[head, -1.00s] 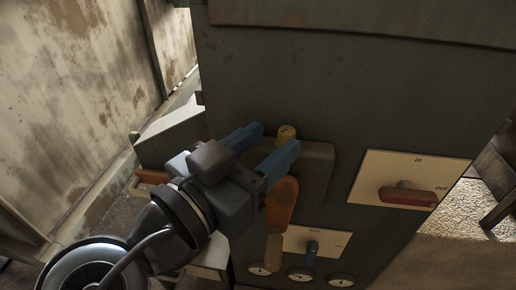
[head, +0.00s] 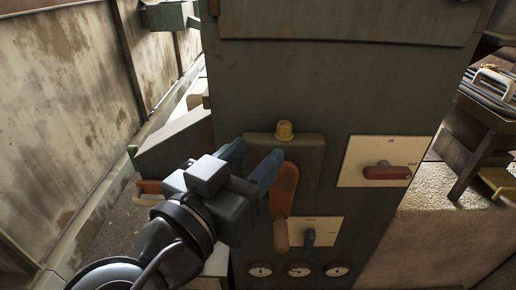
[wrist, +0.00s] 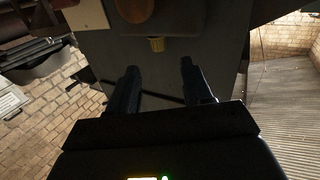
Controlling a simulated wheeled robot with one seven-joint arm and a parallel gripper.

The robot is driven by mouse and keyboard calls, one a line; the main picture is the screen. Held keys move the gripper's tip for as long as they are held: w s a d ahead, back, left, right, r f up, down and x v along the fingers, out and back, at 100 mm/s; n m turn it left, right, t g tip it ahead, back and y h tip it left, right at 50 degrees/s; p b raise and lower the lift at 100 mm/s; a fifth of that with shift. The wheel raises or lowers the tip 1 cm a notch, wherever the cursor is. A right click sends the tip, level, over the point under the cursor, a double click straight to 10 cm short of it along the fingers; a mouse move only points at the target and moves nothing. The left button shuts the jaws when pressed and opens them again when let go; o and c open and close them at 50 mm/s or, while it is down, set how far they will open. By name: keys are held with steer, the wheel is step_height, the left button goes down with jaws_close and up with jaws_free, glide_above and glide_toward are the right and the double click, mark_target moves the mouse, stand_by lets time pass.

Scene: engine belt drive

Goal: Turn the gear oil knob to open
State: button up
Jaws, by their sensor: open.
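A small yellow ribbed knob (head: 284,131) sits on top of a dark raised housing (head: 313,158) on the front of a grey-green machine. No readable label marks it as the gear oil knob. My gripper (head: 256,152) is open and empty, its two blue fingers just left of and below the knob in the head view. In the wrist view the knob (wrist: 157,44) shows beyond and between the fingertips of my gripper (wrist: 159,68), apart from them.
An orange lever (head: 284,190) hangs right beside my gripper. A red handle (head: 387,173) sits on a cream plate marked IN and OUT. A smaller plate with a blue lever (head: 309,239) and gauges (head: 298,270) are lower down. The panel above the knob is clear.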

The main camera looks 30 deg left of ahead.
steer(key=n+y+p, duration=0.1)
steer(key=y, duration=0.1)
steer(key=n+g+y+p, duration=0.2)
steer(key=n+y+p, duration=0.2)
steer(key=y+p, duration=0.3)
glide_toward(285, 129)
steer(key=shift+p+x, duration=0.4)
steer(key=shift+x, duration=3.9)
steer(key=shift+c, duration=0.2)
jaws_close()
